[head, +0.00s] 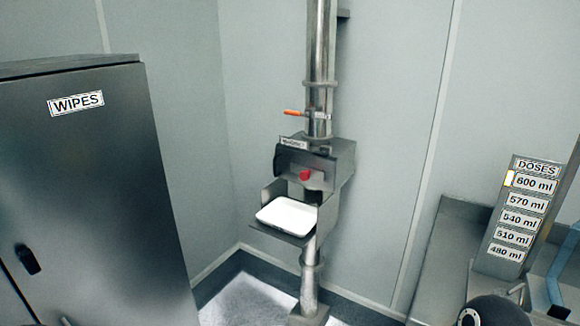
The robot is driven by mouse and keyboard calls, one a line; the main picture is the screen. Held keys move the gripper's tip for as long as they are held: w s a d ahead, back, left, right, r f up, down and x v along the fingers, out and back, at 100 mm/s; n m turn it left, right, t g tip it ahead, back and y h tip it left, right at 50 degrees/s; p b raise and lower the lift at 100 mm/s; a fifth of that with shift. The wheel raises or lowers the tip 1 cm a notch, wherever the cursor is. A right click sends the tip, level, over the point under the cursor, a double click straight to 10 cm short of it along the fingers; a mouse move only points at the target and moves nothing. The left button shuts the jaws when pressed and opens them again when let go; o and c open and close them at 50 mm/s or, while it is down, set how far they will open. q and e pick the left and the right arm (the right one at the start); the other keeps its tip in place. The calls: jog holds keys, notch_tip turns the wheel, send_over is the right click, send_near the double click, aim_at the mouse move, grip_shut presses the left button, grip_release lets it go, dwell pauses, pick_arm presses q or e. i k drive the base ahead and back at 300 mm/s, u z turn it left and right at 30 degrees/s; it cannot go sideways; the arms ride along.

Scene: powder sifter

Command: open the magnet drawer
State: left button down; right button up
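The magnet housing (342,160) is a grey metal box on the vertical steel pipe, in the middle of the head view. A small label, too small to read surely, sits at its top left. Its front, the drawer face (290,165), has a dark bar across it and a red knob (304,175). The face looks to be in against the housing, though I cannot tell surely whether it is fully shut. Neither of my grippers shows; only a dark rounded part, perhaps of my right arm, is at the lower right edge.
A white tray (287,215) rests on a metal shelf (267,230) below the housing. An orange-handled lever (292,113) sits on the pipe above. A dark cabinet labelled WIPES (90,170) stands left; a DOSES board (528,215) is right. Space before the housing looks clear.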

aim_at(283, 158)
jog(key=z, duration=0.1)
jog(key=i, duration=1)
jog(key=u, duration=0.05)
